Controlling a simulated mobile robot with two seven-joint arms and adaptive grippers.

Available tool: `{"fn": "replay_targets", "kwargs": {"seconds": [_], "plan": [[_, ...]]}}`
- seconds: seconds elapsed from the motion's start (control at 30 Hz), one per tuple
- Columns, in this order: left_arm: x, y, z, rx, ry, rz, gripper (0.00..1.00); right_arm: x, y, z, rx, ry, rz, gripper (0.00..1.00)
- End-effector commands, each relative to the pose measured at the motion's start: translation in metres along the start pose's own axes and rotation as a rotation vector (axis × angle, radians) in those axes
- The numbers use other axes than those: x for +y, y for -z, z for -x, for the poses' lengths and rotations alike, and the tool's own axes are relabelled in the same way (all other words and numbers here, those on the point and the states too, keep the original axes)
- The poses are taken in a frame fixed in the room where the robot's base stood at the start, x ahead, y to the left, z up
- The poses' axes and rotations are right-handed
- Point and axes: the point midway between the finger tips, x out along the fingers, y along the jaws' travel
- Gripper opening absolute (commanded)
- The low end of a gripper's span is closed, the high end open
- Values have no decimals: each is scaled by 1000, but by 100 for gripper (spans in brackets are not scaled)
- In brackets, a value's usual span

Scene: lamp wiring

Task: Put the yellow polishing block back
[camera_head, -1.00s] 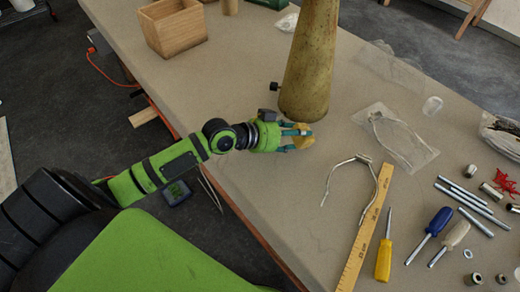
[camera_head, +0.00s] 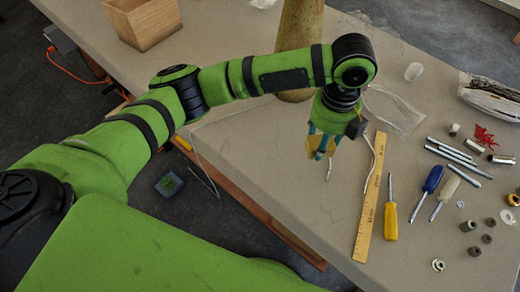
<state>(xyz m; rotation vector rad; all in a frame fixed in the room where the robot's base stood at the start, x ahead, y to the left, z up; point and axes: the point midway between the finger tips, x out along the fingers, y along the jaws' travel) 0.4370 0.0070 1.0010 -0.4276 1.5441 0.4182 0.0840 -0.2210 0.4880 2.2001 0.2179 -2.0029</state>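The yellow polishing block (camera_head: 314,149) is between the fingers of my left gripper (camera_head: 322,145), which points down over the table's near part. The gripper appears shut on it. The block is partly hidden by the teal fingers. I cannot tell whether the block touches the table. My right gripper is not in view.
My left arm crosses in front of the tall brass-coloured cone (camera_head: 298,25). A wooden ruler (camera_head: 371,200), yellow screwdriver (camera_head: 391,218) and blue screwdriver (camera_head: 430,183) lie to the right. A wooden box (camera_head: 147,22) stands at the back left. Bare table (camera_head: 265,165) lies left of the gripper.

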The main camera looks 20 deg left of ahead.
Motion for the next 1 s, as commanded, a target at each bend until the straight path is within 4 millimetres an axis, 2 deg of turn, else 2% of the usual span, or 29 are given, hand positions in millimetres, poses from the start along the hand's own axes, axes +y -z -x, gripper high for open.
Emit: {"fn": "replay_targets", "kwargs": {"seconds": [0.17,0.4,0.57,0.77,1.0], "plan": [[21,-12,-4,-17,-7,-39,25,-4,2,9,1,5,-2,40],[67,-43,-36,-16,-6,-33,25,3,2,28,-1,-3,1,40],[91,-59,-54,-15,-4,-35,25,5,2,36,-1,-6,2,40],[101,-66,-66,-15,0,-39,25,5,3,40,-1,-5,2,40],[101,-67,-98,-15,-1,-38,25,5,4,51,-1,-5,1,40]]}}
